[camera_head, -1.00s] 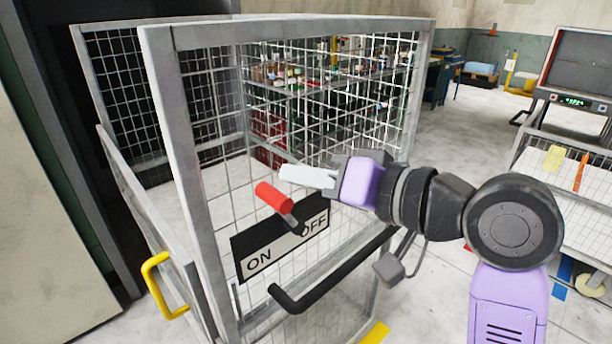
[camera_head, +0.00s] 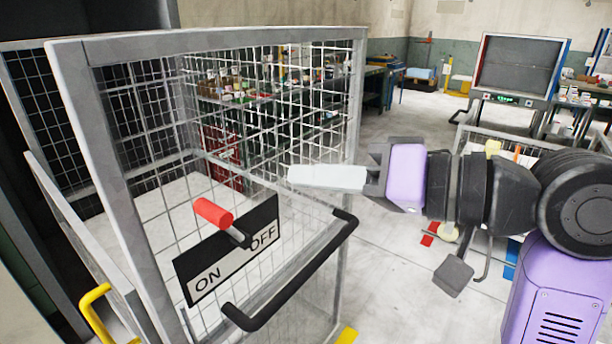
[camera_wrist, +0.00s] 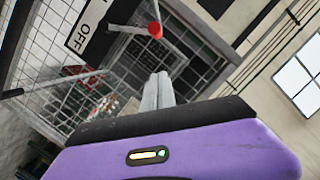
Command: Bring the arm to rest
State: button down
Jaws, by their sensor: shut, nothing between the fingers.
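My gripper (camera_head: 292,176) is shut and empty. Its pale fingers point left in the head view, in front of the mesh cage (camera_head: 118,62), and apart from the red lever handle as far as I can tell. In the wrist view the fingers (camera_wrist: 158,80) lie together, pointing up the picture. My arm reaches out level from the right side of the head view, with purple and dark grey links. The red-handled lever (camera_head: 213,212) sits on a black-and-white ON/OFF plate (camera_head: 207,284) on the cage door. The red handle also shows in the wrist view (camera_wrist: 155,30).
A black door handle (camera_head: 290,290) juts out below the plate. A yellow handle (camera_head: 93,310) is at lower left. Open floor (camera_head: 400,270) lies right of the cage.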

jog(key=w+d+r+m+t, duration=0.3)
jog(key=w+d+r+t, duration=0.25)
jog(key=t, duration=0.25)
jog(key=s+d+f+m+t+h, duration=0.3)
jog(key=d+f+h, duration=0.25)
jog(key=f, duration=0.25)
jog(key=s+d+f+m+t+h, duration=0.25)
jog(key=d+f+h, duration=0.3)
jog(key=f, duration=0.35)
jog(key=s+f+n+g+h, duration=0.1)
jog(key=s+f+g, duration=0.1)
jog(key=s+f, duration=0.5)
jog(key=s+d+f+n+g+h, duration=0.1)
jog(key=s+f, duration=0.6)
jog(key=s, duration=0.8)
jog(key=s+d+f+n+g, duration=0.1)
jog(key=s+f+n+g, duration=0.1)
jog(key=s+f, duration=0.5)
jog(key=s+g, duration=0.1)
jog(key=s, duration=0.3)
jog(key=shift+d+f+h, duration=0.15)
jog(key=shift+f+h, duration=0.1)
jog(key=shift+h, duration=0.15)
jog(key=shift+s, duration=0.1)
